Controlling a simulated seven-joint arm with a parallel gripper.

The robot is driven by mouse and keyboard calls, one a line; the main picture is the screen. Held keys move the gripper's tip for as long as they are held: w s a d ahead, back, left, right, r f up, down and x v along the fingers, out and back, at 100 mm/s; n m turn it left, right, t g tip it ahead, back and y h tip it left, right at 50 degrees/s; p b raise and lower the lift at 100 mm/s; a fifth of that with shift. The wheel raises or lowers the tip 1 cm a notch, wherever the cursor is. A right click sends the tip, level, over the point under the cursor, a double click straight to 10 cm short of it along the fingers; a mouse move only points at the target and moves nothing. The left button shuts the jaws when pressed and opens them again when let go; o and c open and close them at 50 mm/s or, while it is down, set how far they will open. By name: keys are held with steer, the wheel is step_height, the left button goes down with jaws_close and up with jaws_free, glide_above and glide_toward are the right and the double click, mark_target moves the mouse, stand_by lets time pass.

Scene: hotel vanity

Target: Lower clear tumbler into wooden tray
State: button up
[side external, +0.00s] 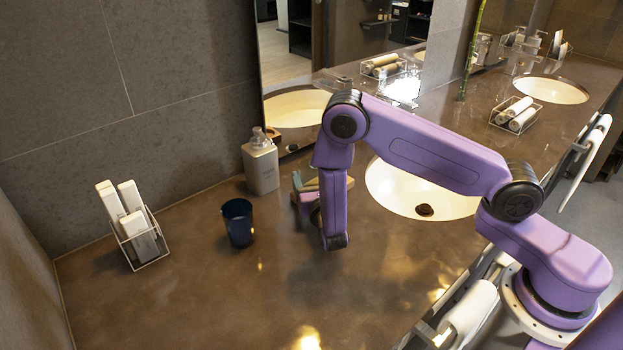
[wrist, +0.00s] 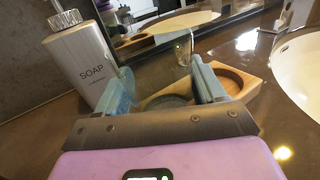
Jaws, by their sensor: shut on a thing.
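My gripper (wrist: 161,72) is shut on the clear tumbler (wrist: 160,88), which shows only faintly between the two teal fingers in the wrist view. The wooden tray (wrist: 236,76) with round recesses lies just beyond and below the fingers, its right recess bare. Whether the tumbler touches the tray I cannot tell. In the side view my gripper (side external: 307,197) is beside the tray (side external: 312,184); my arm covers much of both, and the tumbler cannot be made out there.
A soap bottle (side external: 261,164) stands close behind my gripper, left of it in the wrist view (wrist: 88,58). A dark blue cup (side external: 238,222) and a wire holder with white items (side external: 134,232) stand left. A sink (side external: 410,190) lies right; the front counter is clear.

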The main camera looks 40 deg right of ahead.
steer(key=o, duration=1.4)
steer(key=shift+c, duration=0.2)
steer(key=v, duration=1.7)
steer(key=shift+s+a, duration=0.1)
steer(key=shift+s, duration=0.1)
steer(key=s+d+r+m+g+h, duration=0.3)
steer(key=s+d+r+m+g, duration=0.4)
steer(key=d+m+g, duration=0.35)
steer(key=s+r+m+g+y, duration=0.2)
steer(key=s+r+m+y, duration=0.1)
steer(key=s+y, duration=0.2)
steer(key=s+a+r+m+g+y, duration=0.1)
steer(key=s+r+m+g+y, duration=0.1)
steer(key=s+y, duration=0.4)
steer(key=s+m+g, duration=0.1)
steer(key=s+m, duration=0.1)
steer(key=s, duration=0.2)
steer(key=shift+a+r+y, duration=0.3)
steer(key=shift+r, duration=0.1)
